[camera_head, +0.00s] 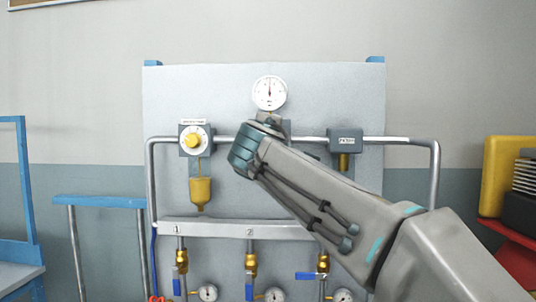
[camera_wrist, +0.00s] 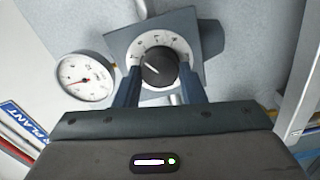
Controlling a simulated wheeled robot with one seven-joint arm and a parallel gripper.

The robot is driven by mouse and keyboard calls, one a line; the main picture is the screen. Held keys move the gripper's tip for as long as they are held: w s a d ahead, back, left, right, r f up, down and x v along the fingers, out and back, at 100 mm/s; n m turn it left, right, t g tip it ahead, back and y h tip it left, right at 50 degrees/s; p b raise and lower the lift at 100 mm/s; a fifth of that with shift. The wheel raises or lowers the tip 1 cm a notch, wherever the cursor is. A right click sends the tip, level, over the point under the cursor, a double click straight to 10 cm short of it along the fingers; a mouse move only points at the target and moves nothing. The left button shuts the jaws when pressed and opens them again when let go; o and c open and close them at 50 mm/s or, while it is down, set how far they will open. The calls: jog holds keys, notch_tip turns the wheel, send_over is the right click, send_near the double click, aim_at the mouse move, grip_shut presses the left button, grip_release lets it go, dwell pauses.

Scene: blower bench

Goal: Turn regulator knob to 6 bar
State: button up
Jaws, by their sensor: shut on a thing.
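The black regulator knob (camera_wrist: 159,69) sits in the middle of a white numbered dial (camera_wrist: 178,44) in the wrist view. A white line on the knob points to the upper left of that picture. My gripper (camera_wrist: 163,82) is shut on the knob, one finger on each side. A round white gauge (camera_wrist: 84,78) stands beside the regulator; it also shows in the head view (camera_head: 269,93) above my wrist. Its needle points about straight up in the head view. My arm hides the knob, its dial and my fingertips in the head view.
A unit with a yellow knob (camera_head: 193,141) and yellow bowl (camera_head: 200,192) is left on the grey panel (camera_head: 220,85). A grey box (camera_head: 345,141) is right on the same pipe. Blue-handled valves (camera_head: 181,284) and small gauges (camera_head: 208,293) are below.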

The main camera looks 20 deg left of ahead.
jog(key=shift+m+b, duration=0.55)
jog(key=shift+m, duration=0.35)
jog(key=o, duration=1)
jog(key=b+v, duration=0.2)
jog(key=v, duration=1.1)
jog(key=shift+s, duration=0.4)
